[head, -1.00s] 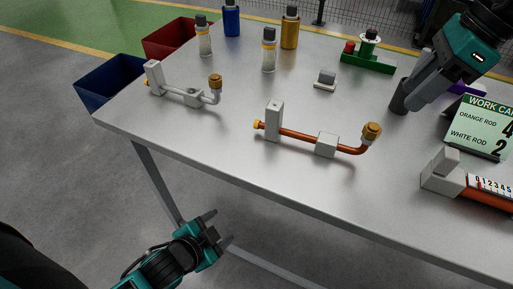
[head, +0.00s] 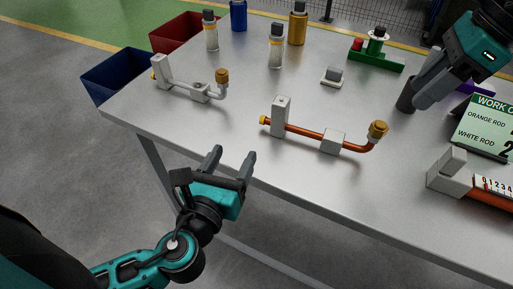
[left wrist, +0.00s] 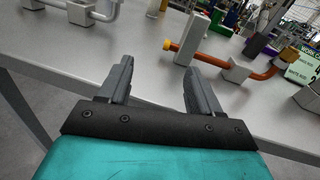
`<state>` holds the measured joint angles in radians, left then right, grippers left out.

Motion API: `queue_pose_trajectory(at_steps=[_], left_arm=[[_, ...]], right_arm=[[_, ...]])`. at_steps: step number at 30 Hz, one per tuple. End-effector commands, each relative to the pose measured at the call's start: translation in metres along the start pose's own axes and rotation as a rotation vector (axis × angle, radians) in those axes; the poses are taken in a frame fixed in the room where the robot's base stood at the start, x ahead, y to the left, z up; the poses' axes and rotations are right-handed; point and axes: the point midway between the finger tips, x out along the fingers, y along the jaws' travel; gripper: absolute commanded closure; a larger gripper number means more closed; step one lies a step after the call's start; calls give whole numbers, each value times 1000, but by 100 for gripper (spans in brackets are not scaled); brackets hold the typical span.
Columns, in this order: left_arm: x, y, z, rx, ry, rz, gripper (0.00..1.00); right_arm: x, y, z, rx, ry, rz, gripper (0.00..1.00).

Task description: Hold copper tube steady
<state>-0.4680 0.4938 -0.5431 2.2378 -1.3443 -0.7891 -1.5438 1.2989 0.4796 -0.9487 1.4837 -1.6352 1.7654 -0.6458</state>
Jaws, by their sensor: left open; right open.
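The copper tube (head: 305,133) lies across two light grey blocks near the table's front edge, with a brass nut (head: 378,130) on its upturned right end and a small yellow fitting at its left end. In the left wrist view the tube (left wrist: 215,60) is beyond the fingers. My left gripper (head: 230,157) is open and empty at the table's front edge, in front of and left of the tube, not touching it. It also shows in the left wrist view (left wrist: 157,85). My right gripper (head: 418,98) is over the right part of the table, by a dark cylinder; its fingertips are hard to make out.
A silver tube (head: 180,89) on similar blocks is at the left. Bottles (head: 276,48), a small grey block (head: 333,76) and a green stand (head: 375,57) are farther back. A work card (head: 487,125) and a scaled fixture (head: 450,175) are at right. The front middle is clear.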

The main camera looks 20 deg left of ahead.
Motion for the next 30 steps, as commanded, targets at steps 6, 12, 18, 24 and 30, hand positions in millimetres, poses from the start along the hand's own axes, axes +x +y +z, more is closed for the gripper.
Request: queue_pose_trajectory(at_steps=[6,12,18,24,30], left_arm=[[12,-41,23,83,-47,-73,36],[21,-50,28,107,-60,-89,36],[52,-52,30,107,-62,-87,36],[90,-56,32,106,-62,-88,36],[122,-58,34,106,-60,-87,36]], right_arm=[[0,0,0,0,0,0,57],[0,0,0,0,0,0,57],[0,0,0,0,0,0,57],[0,0,0,0,0,0,57],[0,0,0,0,0,0,57]])
